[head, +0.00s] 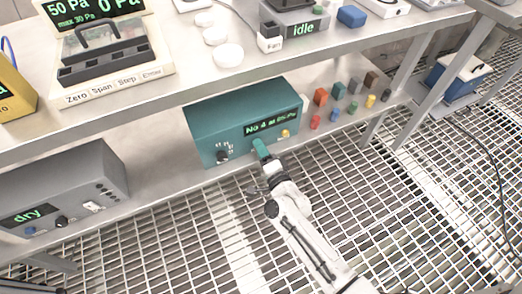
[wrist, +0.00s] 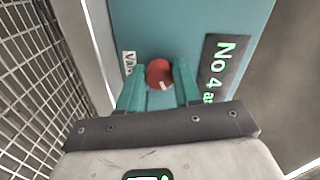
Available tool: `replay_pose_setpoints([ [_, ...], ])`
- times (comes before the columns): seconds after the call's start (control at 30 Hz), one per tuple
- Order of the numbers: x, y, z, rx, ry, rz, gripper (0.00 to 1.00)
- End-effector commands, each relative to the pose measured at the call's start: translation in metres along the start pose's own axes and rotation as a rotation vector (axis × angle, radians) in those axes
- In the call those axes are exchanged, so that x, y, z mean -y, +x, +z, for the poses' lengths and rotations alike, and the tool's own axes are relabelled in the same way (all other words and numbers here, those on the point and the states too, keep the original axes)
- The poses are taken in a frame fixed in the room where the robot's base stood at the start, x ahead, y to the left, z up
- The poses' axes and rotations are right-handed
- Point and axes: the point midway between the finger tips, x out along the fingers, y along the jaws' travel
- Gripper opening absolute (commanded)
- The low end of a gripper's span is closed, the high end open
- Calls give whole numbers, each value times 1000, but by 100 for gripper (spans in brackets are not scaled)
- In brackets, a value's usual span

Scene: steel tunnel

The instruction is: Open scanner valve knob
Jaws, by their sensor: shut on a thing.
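The scanner is a teal box (head: 222,116) on the lower shelf, with a green-lettered display reading "No 4" on its front. In the wrist view its teal front panel (wrist: 190,25) fills the middle. The valve knob (wrist: 159,73) is round and red with a pale mark, beside a label that partly reads "Val". My gripper (wrist: 159,82) has its teal fingers on either side of the knob and is shut on it. In the head view my gripper (head: 261,149) reaches the scanner's front and hides the knob.
A black knob (head: 221,156) and a yellow knob (head: 285,133) are on the scanner's front. Several small coloured blocks (head: 321,96) stand right of it. A grey box reading "dry" (head: 70,180) is at the left. The upper shelf edge (head: 190,92) overhangs; grating floor lies in front.

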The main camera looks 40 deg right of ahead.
Motion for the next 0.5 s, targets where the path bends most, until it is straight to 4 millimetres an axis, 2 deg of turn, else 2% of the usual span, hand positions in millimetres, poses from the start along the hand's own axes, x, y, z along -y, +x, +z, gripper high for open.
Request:
replay_pose_setpoints([
  [0.2,-2,-1,-1,-2,178,1,3],
  [0.5,-2,-1,-1,-2,340,2,3],
])
